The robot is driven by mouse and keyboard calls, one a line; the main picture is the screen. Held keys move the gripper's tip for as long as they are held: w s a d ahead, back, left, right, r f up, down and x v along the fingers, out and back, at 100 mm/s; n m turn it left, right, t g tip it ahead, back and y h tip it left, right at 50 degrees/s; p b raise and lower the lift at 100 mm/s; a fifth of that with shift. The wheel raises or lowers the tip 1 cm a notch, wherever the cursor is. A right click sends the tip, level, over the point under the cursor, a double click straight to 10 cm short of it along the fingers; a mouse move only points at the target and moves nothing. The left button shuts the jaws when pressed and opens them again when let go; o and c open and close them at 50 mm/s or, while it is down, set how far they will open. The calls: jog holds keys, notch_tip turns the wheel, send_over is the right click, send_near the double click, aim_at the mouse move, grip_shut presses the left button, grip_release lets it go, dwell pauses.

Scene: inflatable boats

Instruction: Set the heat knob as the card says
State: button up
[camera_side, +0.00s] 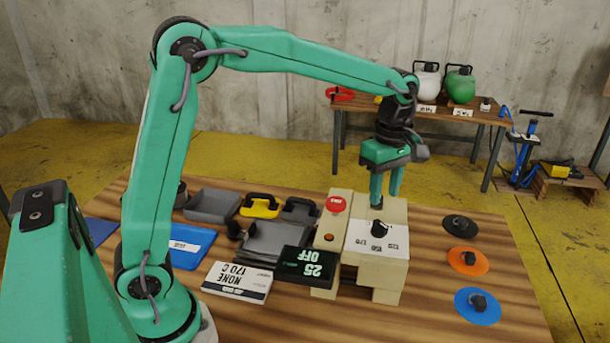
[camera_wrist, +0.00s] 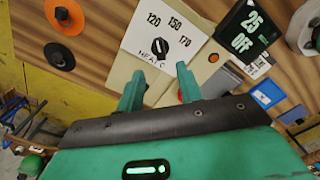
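The black heat knob (camera_side: 378,228) stands on a white dial plate (camera_side: 364,245) on a beige machine. In the wrist view the knob (camera_wrist: 160,48) has the marks 120, 150 and 170 around it; I cannot tell surely which its pointer faces. The white card (camera_side: 238,281) lies on the table and reads "NONE" and "170 C", upside down in the side view. The dark display (camera_side: 307,266) reads "25" and "OFF". My gripper (camera_side: 385,200) points down just above and behind the knob. Its fingers (camera_wrist: 160,70) are apart and empty, not touching the knob.
A red button (camera_side: 335,204) and an orange lamp (camera_side: 329,238) sit left of the dial plate. Black, orange and blue discs (camera_side: 478,306) with knobs lie at the right. Grey trays (camera_side: 213,205) and a blue tray (camera_side: 187,247) lie left. A back table (camera_side: 450,126) holds tanks.

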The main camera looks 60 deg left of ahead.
aim_at(380, 223)
jog(key=shift+f, duration=3.8)
grip_shut()
